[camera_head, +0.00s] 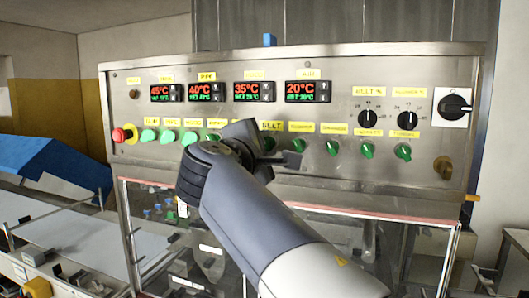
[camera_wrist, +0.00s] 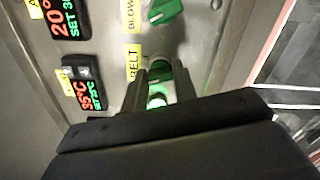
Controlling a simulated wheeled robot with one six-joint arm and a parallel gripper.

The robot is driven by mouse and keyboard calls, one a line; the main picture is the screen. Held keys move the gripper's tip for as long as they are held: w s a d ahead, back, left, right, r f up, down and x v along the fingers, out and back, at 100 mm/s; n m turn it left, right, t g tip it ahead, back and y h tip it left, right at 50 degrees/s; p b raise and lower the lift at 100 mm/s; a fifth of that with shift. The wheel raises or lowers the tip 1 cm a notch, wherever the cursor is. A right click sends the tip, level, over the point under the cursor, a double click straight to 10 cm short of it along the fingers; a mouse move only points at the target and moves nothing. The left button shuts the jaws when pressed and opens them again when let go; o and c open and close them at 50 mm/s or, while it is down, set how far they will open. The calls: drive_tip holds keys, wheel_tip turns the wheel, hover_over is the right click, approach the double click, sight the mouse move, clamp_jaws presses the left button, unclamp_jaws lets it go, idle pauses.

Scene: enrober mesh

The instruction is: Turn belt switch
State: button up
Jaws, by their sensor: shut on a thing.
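The steel control panel (camera_head: 225,60) carries a row of green rotary switches. The belt switch (camera_wrist: 157,99) sits beside the yellow BELT label (camera_wrist: 134,62), which also shows in the head view (camera_head: 271,126). My gripper (camera_wrist: 158,80) is at the panel, one finger on each side of the belt switch, shut on it. In the head view my gripper (camera_head: 268,146) and forearm reach up from below and cover part of the row. The switch is mostly hidden between the fingers, so its exact turn angle cannot be told.
The blower switch (camera_wrist: 163,11) is close by in the wrist view. A red emergency button (camera_head: 122,135) is at the panel's left. Two black dials (camera_head: 367,118) and a black main switch (camera_head: 454,106) are at the right. Temperature displays (camera_head: 254,91) sit above. A clear guarded enclosure (camera_head: 345,230) lies below.

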drive_tip(key=shift+f+m+b, duration=0.15)
drive_tip(key=shift+m+b, duration=3.25)
drive_tip(key=shift+m, duration=1.5)
drive_tip(key=o, duration=1)
drive_tip(key=b+v, duration=0.2)
drive_tip(key=v, duration=0.8)
drive_tip(key=shift+s, duration=0.4)
